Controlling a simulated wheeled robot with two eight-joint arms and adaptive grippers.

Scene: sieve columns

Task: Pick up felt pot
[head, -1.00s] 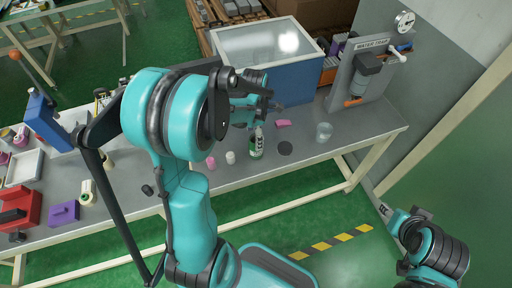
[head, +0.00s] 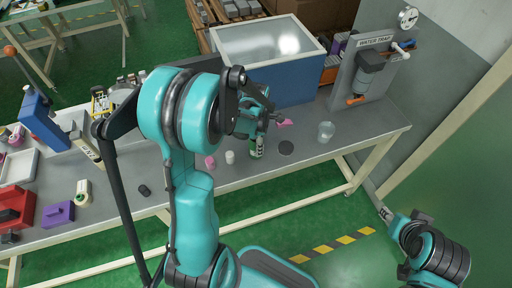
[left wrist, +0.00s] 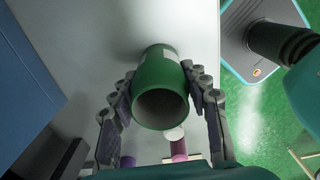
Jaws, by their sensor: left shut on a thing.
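The felt pot appears to be the green, open-topped cylinder with a pale label (left wrist: 160,92) in the left wrist view. In the head view it is a small green and white shape (head: 256,149) on the grey bench, its upper part hidden by my gripper. My left gripper (left wrist: 162,97) has a finger on each side of the pot and is shut on it. In the head view the left gripper (head: 257,130) is partly hidden behind my own arm. I cannot tell whether the pot is clear of the bench.
A blue box with a pale lid (head: 268,70) stands behind the gripper. A pink piece (head: 285,122), a dark disc (head: 286,148) and a clear beaker (head: 326,132) lie to the right. Pink (head: 210,162) and white (head: 230,157) small pieces stand left. The water trap panel (head: 362,75) is at the right.

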